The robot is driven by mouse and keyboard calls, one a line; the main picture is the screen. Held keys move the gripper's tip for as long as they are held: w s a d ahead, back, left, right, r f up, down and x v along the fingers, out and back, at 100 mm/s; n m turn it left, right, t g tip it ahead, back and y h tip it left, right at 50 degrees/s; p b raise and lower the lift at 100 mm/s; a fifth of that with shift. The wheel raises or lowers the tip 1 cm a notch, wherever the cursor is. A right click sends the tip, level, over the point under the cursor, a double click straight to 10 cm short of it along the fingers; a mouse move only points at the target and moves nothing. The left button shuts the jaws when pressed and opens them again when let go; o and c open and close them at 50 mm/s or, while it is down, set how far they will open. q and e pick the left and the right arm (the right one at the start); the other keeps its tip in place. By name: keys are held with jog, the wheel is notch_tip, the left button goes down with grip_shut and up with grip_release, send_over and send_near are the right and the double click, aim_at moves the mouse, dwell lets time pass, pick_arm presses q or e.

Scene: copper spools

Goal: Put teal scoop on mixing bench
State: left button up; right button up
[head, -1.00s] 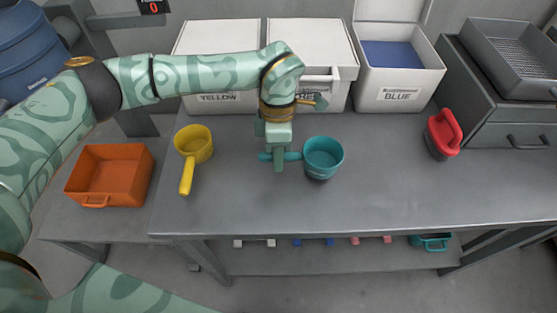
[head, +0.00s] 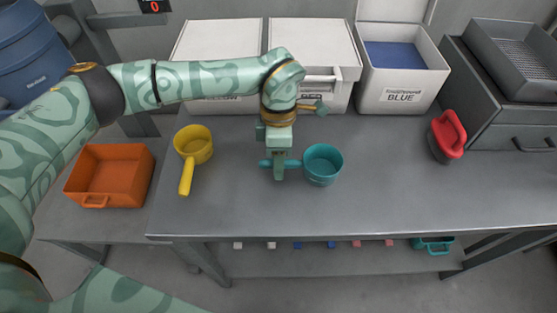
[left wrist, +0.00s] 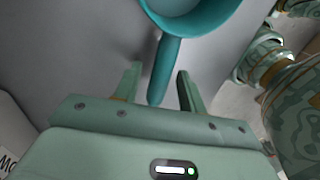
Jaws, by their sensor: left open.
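The teal scoop (head: 322,166) sits upright on the grey bench (head: 400,205), its handle pointing left in the head view. My left gripper (head: 279,172) is at that handle, pointing down. In the left wrist view, the handle of the teal scoop (left wrist: 165,65) lies between the two parted fingers of my left gripper (left wrist: 160,74), with a gap visible on both sides. The scoop's cup is beyond the fingertips. My right gripper is in neither view.
A yellow scoop (head: 193,147) lies to the left, and an orange bin (head: 108,178) stands on a lower surface. White bins, one marked BLUE (head: 400,88), line the back. A red-handled object (head: 447,136) stands at right. The bench's front middle is clear.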

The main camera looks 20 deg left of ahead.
pick_arm(q)
jog(key=p+v, duration=0.2)
jog(key=v, duration=0.9)
jog(key=shift+r+p, duration=0.15)
jog(key=shift+p, duration=0.2)
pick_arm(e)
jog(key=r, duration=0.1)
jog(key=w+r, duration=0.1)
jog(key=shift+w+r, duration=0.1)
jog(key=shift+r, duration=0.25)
